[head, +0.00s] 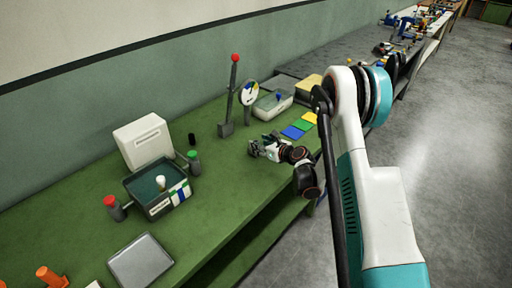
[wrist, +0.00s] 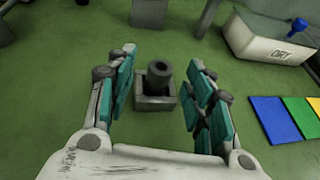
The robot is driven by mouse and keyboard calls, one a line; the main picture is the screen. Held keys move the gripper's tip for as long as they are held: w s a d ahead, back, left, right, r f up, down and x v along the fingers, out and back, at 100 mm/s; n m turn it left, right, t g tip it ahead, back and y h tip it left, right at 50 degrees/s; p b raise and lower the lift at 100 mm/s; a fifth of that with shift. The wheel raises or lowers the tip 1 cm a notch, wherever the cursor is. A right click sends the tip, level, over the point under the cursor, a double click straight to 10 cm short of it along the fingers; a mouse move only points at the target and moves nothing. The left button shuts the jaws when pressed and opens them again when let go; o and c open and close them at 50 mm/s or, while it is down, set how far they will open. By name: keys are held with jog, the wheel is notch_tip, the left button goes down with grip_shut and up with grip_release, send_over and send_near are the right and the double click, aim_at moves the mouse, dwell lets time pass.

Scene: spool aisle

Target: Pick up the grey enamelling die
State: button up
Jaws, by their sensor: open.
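The grey die (wrist: 158,76) is a short dark grey cylinder with a hole in its top. In the wrist view it stands in a small grey square holder (wrist: 156,103) on the green bench. My gripper (wrist: 161,72) is open, with one teal-padded finger on each side of the die and a visible gap on both sides. In the head view my gripper (head: 256,149) is low over the bench, and I cannot clearly make out the die there.
A dark tray (head: 158,183) is at left. Bench between is clear.

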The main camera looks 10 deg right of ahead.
aim_at(256, 141)
jog(key=x, duration=0.4)
jog(key=shift+d+b, duration=0.1)
jog(key=shift+b, duration=0.25)
jog(key=shift+r, duration=0.1)
jog(key=shift+c, duration=0.6)
grip_shut()
jog(key=shift+r, duration=0.1)
